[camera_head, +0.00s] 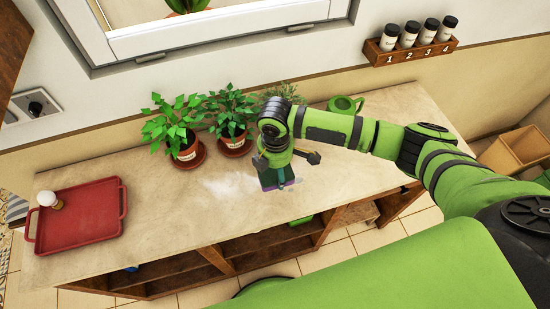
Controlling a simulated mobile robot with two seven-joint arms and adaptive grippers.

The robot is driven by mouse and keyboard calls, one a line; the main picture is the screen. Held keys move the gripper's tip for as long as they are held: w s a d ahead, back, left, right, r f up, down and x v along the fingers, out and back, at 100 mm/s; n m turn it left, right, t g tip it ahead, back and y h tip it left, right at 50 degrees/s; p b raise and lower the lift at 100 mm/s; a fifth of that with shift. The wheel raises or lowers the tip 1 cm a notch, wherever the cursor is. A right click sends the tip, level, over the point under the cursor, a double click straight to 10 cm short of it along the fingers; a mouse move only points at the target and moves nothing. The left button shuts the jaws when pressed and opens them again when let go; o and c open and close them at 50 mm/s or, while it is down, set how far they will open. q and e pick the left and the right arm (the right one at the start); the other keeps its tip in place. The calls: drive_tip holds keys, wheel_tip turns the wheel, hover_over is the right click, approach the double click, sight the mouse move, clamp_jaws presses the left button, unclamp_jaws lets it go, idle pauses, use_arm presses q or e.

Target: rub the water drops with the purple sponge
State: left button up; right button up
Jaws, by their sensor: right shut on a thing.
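My right gripper (276,181) points down at the worktop, right of the middle of the counter's left half, and is shut on the purple sponge (290,184). Only a thin purple edge of the sponge shows under the fingers; the rest is hidden. The sponge is at or just above the worktop; I cannot tell whether it touches. Pale whitish water marks (214,188) lie on the worktop just left of the gripper. Single drops are too small to make out. My left gripper is not in view.
Two potted plants (186,152) on saucers stand behind the marks. A bushy plant (284,93) and a green watering can (345,105) are behind my right arm. The worktop (140,205) between is clear.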

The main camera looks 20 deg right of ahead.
drive_tip(key=shift+s+r+p, duration=0.1)
drive_tip(key=shift+r+p, duration=0.45)
drive_tip(key=shift+r, duration=0.6)
